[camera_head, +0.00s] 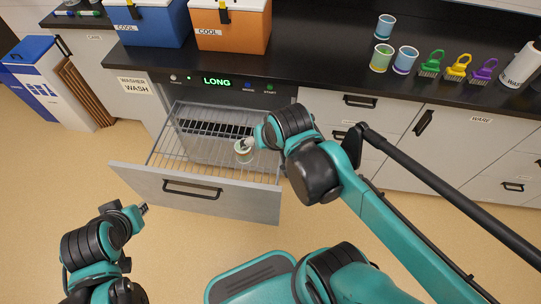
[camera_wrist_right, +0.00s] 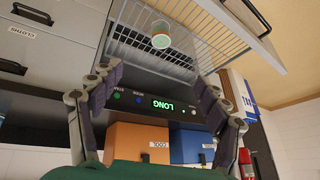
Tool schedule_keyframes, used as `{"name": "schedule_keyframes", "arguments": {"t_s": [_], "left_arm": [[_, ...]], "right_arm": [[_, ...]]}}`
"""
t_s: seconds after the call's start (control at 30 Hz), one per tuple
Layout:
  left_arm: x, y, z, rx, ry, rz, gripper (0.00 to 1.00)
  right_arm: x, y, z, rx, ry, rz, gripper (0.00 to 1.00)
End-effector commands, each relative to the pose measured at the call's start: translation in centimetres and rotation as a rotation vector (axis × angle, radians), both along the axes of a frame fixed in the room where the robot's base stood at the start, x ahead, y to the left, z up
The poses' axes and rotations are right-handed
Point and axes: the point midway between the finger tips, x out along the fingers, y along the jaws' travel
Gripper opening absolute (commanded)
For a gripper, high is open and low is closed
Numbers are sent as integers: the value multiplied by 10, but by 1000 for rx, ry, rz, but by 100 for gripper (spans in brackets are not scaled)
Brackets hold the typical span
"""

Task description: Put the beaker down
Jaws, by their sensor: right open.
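The beaker (camera_head: 243,155), small and pale with some green on it, appears to stand on the wire rack (camera_head: 195,128) of the pulled-out washer drawer (camera_head: 200,196). My right gripper (camera_head: 252,142) is at the beaker in the head view, partly covering it. In the right wrist view, the beaker (camera_wrist_right: 159,40) shows beyond and between the spread fingers of my right gripper (camera_wrist_right: 158,75), with a gap on both sides. My left gripper (camera_head: 143,208) is to the left of the drawer, away from the beaker; its jaws are too small to judge.
The washer panel (camera_head: 217,82) reads LONG. A blue cooler (camera_head: 150,22) and an orange cooler (camera_head: 230,25) stand on the black counter (camera_head: 320,60). Several cups (camera_head: 382,57), colored brushes (camera_head: 458,68) and a white bottle (camera_head: 520,65) stand at right. A bin (camera_head: 40,80) is at left.

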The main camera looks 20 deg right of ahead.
Motion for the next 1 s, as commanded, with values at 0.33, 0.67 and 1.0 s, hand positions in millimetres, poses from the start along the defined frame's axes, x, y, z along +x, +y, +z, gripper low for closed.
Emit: {"name": "schedule_keyframes", "arguments": {"t_s": [0.33,0.67,1.0], "left_arm": [[0,0,0,0,0,0,19],[0,0,0,0,0,0,19],[0,0,0,0,0,0,19]], "right_arm": [[-42,0,-10,-134,-98,207,76],[-42,0,-10,-135,-98,209,76],[-42,0,-10,-135,-98,208,52]]}}
